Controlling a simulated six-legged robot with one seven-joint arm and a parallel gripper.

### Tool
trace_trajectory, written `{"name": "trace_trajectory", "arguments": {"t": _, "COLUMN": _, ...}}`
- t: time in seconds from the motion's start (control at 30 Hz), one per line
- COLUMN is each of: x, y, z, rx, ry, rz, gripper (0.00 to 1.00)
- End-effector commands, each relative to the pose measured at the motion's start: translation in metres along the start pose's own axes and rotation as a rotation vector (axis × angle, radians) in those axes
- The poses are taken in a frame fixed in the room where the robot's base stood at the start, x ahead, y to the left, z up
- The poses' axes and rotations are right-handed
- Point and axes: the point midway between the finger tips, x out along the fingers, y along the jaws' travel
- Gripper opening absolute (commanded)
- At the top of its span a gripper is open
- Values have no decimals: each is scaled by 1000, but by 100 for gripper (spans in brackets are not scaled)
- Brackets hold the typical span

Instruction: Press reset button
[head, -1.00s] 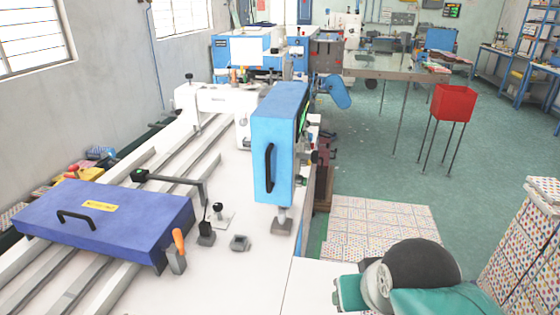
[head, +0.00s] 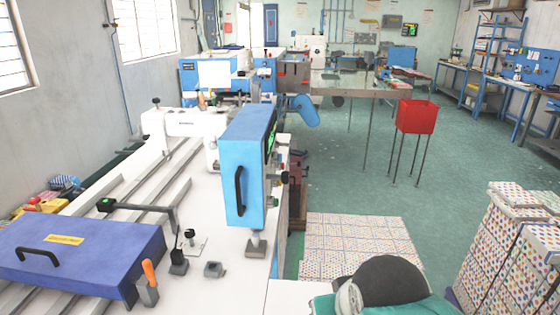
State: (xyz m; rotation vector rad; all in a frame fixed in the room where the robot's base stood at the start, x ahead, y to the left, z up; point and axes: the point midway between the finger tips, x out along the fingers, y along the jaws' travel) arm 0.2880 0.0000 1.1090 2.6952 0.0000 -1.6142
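I cannot make out a button labelled reset. A tall blue control box (head: 246,165) with a black handle stands on a grey post at the edge of the white machine table (head: 215,292). Its right side, seen at a steep angle, carries a lit green screen (head: 271,137). Dark knob-like parts (head: 284,178) show beside that right side, too small to tell apart. My gripper is not in view.
A blue-purple lidded panel (head: 80,250) lies across rails at left. A dark rounded shape with teal parts (head: 393,282) fills the lower right; I cannot tell what it is. Patterned boxes (head: 360,245) stand ahead and at right. Green floor is open around a red bin (head: 417,117).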

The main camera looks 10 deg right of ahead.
Motion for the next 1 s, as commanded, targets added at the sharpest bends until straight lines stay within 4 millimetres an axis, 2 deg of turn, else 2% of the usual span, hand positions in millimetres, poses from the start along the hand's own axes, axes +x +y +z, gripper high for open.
{"name": "trace_trajectory", "arguments": {"t": 0.37, "x": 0, "y": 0, "z": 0, "rx": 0, "ry": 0, "rz": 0, "gripper": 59}}
{"name": "trace_trajectory", "arguments": {"t": 0.67, "x": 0, "y": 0, "z": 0, "rx": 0, "ry": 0, "rz": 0, "gripper": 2}}
{"name": "trace_trajectory", "arguments": {"t": 1.0, "x": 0, "y": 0, "z": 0, "rx": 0, "ry": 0, "rz": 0, "gripper": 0}}
